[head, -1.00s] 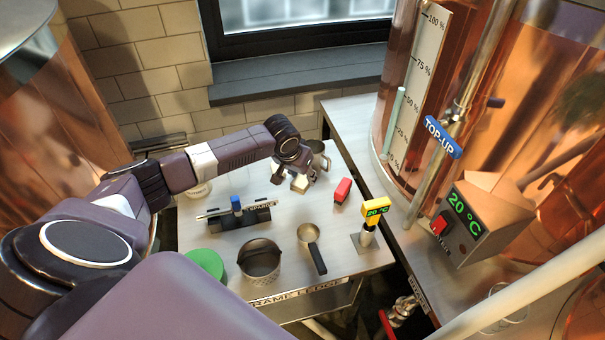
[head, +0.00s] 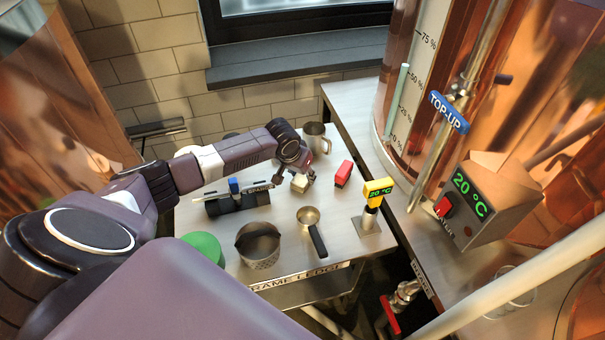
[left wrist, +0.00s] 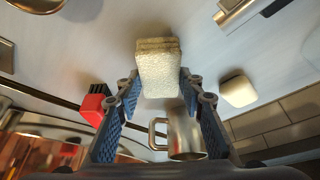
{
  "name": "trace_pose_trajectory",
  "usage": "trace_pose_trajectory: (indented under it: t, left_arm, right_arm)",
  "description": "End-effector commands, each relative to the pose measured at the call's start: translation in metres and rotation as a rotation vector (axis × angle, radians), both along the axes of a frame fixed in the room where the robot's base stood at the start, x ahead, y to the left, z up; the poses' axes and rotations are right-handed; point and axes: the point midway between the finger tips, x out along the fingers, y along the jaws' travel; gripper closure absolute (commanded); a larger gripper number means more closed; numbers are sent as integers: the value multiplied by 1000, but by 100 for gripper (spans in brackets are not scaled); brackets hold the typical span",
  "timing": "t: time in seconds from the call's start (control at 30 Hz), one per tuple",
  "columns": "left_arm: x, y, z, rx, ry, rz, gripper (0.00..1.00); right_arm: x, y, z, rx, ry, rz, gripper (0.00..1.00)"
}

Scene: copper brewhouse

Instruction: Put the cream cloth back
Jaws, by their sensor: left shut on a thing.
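The cream cloth (head: 299,184) is a small folded pale block. In the left wrist view it (left wrist: 158,68) sits between the two blue-padded fingers, which are shut on it. My left gripper (head: 303,174) is over the back middle of the steel table, left of the red block and in front of the metal mug. I cannot tell whether the cloth touches the table. My right gripper is not in view.
Bare table shows between rack, ladle and basket.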

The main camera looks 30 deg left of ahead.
Motion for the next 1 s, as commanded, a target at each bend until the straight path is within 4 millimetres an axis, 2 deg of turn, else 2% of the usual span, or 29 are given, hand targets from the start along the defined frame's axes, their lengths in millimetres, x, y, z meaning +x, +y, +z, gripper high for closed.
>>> trace_pose_trajectory:
  t: [0.77, 0.8, 1.0]
  left_arm:
    - [0, 0, -8, 0, 0, 0, 100]
    - [0, 0, -7, 0, -1, 0, 60]
    - [0, 0, -7, 0, 0, 0, 59]
  right_arm:
    - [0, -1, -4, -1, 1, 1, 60]
    - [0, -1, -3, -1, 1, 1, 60]
    - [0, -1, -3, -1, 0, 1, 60]
